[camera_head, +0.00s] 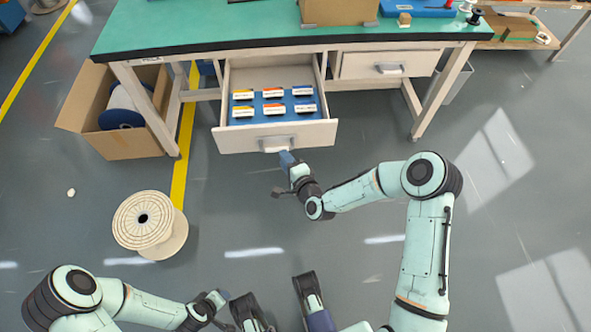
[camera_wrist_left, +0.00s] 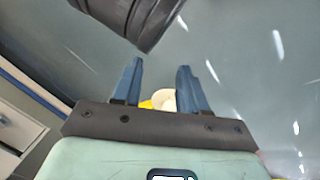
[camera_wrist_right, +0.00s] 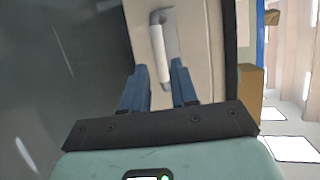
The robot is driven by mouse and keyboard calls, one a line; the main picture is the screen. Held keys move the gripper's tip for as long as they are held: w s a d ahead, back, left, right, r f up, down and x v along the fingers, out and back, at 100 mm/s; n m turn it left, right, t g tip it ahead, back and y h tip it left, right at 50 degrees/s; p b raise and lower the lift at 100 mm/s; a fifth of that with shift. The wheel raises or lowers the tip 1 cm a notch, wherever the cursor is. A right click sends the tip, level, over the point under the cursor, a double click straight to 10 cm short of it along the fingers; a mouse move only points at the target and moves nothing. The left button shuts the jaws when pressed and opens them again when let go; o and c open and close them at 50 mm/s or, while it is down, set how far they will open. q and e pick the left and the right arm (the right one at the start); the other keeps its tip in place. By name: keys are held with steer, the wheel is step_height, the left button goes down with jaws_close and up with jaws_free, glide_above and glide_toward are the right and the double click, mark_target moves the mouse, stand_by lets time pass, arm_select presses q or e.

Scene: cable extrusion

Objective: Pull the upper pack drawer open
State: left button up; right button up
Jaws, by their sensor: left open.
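The pack drawer (camera_head: 222,137) under the left part of the workbench is pulled out, with its interior showing. Several small labelled packs (camera_head: 273,109) lie in two rows on blue in it. My right gripper (camera_head: 287,158) is at the pale handle (camera_head: 272,145) on the drawer front. In the right wrist view, the handle (camera_wrist_right: 160,50) reaches down between the blue fingers (camera_wrist_right: 160,66), which are close around it. My left gripper (camera_wrist_left: 160,66) is open and empty, away from the drawer, low over the floor at the bottom left of the head view.
A second drawer (camera_head: 365,65) to the right is closed. A cardboard box (camera_head: 125,142) with a spool stands left of the bench. A large cable reel (camera_head: 165,240) stands on the floor at left. The floor before the drawer is clear apart from my arms.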

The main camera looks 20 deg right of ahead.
arm_select(q)
steer(key=shift+s+d+r+g+p, duration=0.2)
steer(key=shift+s+d+r+p, duration=0.15)
steer(key=shift+s, duration=0.3)
steer(key=shift+s+d+r+g+p, duration=0.2)
steer(key=shift+s+d+r+p, duration=0.1)
steer(key=shift+s+r, duration=0.25)
arm_select(e)
steer(key=v, duration=0.7)
arm_select(q)
steer(key=shift+f, duration=0.1)
